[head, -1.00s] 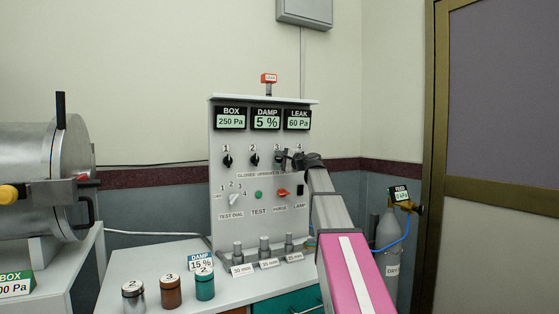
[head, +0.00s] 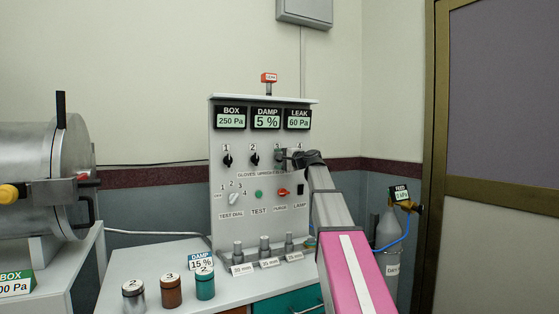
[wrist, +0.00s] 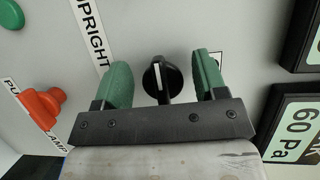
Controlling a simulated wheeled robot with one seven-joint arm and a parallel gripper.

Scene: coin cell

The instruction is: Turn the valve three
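Valve three (wrist: 162,76) is a black knob with a white line on a grey control panel (head: 220,185). In the wrist view it sits between the two green fingertips of my gripper (wrist: 162,82). The fingers are open, with a visible gap on each side of the knob. The white line runs roughly parallel to the "UPRIGHT" lettering beside it. In the head view my gripper (head: 286,158) is at the panel and covers most of valve three. Valves one (head: 227,160) and two (head: 253,160) show to its left, with their handles upright.
The red purge knob (wrist: 43,107) and green test button (wrist: 13,13) are near my gripper. Displays above read BOX 250 Pa, DAMP 5 %, LEAK 60 Pa. Several canisters and posts stand on the bench (head: 150,255) below. A gas bottle (head: 389,230) stands at right.

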